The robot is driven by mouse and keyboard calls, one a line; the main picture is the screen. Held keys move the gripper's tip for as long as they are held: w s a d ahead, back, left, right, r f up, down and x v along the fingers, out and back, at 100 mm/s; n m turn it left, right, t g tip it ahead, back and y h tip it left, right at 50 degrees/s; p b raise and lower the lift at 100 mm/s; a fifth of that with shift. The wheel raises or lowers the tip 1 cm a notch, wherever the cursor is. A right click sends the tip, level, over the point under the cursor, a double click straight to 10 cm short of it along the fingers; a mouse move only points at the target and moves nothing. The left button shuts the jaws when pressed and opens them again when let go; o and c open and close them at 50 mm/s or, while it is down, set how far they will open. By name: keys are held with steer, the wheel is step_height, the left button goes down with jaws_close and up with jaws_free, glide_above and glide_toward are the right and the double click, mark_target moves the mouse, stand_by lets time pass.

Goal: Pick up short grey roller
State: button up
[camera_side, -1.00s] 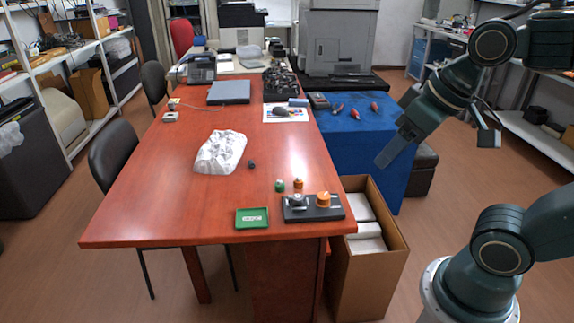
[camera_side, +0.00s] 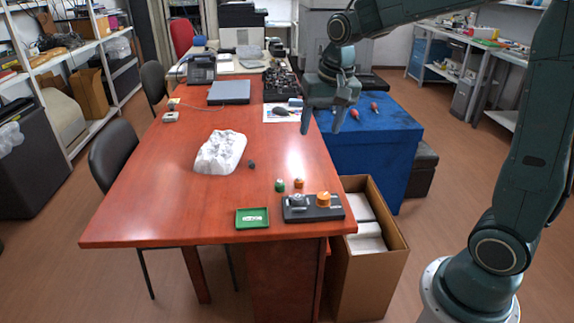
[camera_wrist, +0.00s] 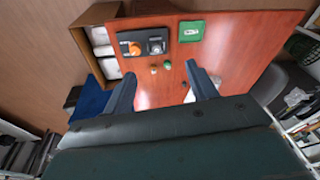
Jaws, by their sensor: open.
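A small dark grey piece (camera_side: 251,163) lies on the red table beside a crumpled white bag. A black holder (camera_side: 325,213) near the table's front right corner carries a grey part (camera_side: 297,201) and an orange knob (camera_side: 323,199). I cannot tell which grey piece is the short grey roller. A small green piece (camera_side: 280,185) and a small orange piece (camera_side: 298,183) stand behind the holder. My gripper (camera_side: 321,124) is open and empty, pointing down above the table's right edge. In the wrist view the holder (camera_wrist: 126,37) is ahead, beyond the spread fingers.
The white bag (camera_side: 220,152) sits mid-table. A green tray (camera_side: 241,225) with a small pale item is left of the holder. A cardboard box (camera_side: 366,264) stands at the table's right. Red-handled tools (camera_side: 374,107) lie on a blue-covered surface. The table's left front is clear.

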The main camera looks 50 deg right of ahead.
steer(key=w+d+f+m+g, duration=0.1)
steer(key=w+d+f+m, duration=0.25)
steer(key=w+f, duration=0.35)
steer(key=m+g, duration=0.2)
glide_toward(298, 196)
steer(key=shift+s+d+f, duration=0.15)
steer(key=shift+f, duration=1.85)
steer(key=shift+f, duration=0.1)
steer(key=shift+f, duration=2.5)
steer(key=c, duration=1.1)
